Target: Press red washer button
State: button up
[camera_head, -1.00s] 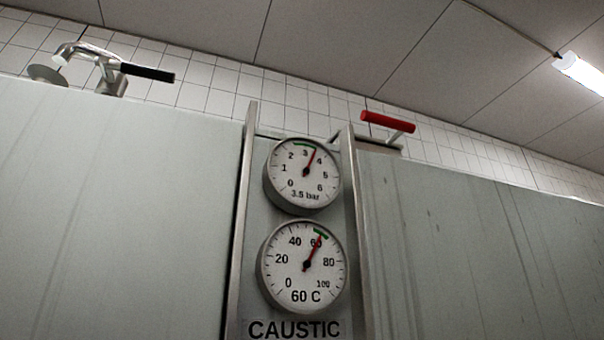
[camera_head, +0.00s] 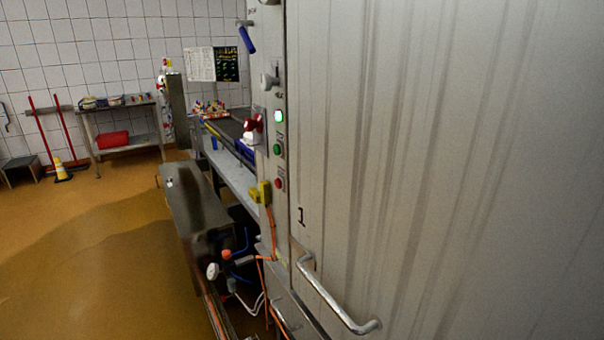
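A red button (camera_head: 279,183) sits at the bottom of a narrow vertical panel on the left edge of a large metal cabinet. Above it on the same panel are a green button (camera_head: 277,149) and a lit pale-green lamp (camera_head: 278,116). The panel is seen at a steep angle, so details are small. A red knob-like part (camera_head: 253,121) on a white body sticks out to the left of the panel. Whether the cabinet is the washer cannot be told for sure. My gripper is not in view.
The cabinet door (camera_head: 440,150), marked 1, fills the right side, with a bar handle (camera_head: 335,297) low down. Orange cables and hoses hang below the panel. A steel box (camera_head: 195,205) stands left of it. The orange floor (camera_head: 90,260) at left is open, partly wet-looking.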

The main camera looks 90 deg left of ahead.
aim_at(277, 181)
jog(key=k+j+u, duration=0.15)
jog(key=u, duration=0.25)
jog(key=k+j+u, duration=0.1)
jog(key=j+u, duration=0.3)
jog(key=u, duration=1.35)
